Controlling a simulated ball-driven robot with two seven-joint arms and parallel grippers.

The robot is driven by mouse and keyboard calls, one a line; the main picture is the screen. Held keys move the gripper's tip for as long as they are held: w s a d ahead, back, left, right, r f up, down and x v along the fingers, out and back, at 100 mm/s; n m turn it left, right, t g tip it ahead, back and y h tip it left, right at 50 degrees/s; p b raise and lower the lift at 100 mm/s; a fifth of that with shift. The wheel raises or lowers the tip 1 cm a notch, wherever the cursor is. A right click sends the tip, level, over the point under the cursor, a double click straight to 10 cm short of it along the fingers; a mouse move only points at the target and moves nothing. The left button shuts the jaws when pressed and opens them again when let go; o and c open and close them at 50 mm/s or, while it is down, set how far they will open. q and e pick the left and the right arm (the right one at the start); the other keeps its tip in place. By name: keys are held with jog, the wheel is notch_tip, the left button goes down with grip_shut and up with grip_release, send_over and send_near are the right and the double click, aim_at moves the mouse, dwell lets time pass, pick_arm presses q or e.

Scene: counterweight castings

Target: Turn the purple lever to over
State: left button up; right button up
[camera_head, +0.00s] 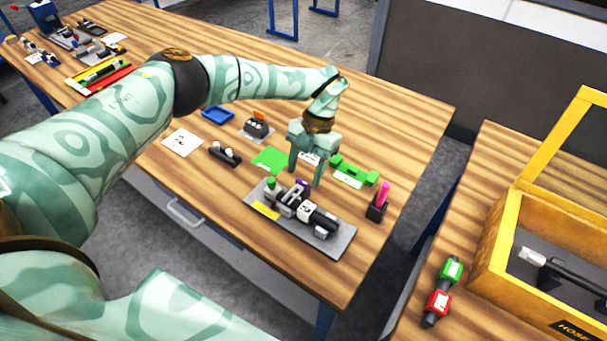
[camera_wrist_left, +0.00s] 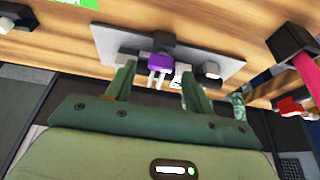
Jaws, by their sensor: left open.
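The purple lever (camera_head: 303,186) is a small purple piece on a grey plate (camera_head: 336,245) that carries black, white and green parts. In the left wrist view the purple lever (camera_wrist_left: 161,62) shows just beyond and between the fingertips. My left gripper (camera_head: 304,174) points down above the plate's far edge, open, with its fingers apart. In the wrist view the open fingers (camera_wrist_left: 158,76) flank the lever, with no clear contact. In the head view the lever is small and partly hidden by the gripper, so its exact setting cannot be told. My right gripper is not in view.
A green block (camera_head: 355,171) and a black holder with a pink stick (camera_head: 382,195) stand close to the right. A black block (camera_head: 225,154), a green sheet (camera_head: 271,160) and a blue tray (camera_head: 218,115) lie left. A yellow crate (camera_head: 497,235) stands on another table.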

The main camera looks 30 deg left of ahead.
pick_arm(q)
jog(key=v, duration=1.4)
jog(key=shift+b, duration=0.35)
jog(key=shift+w, duration=0.1)
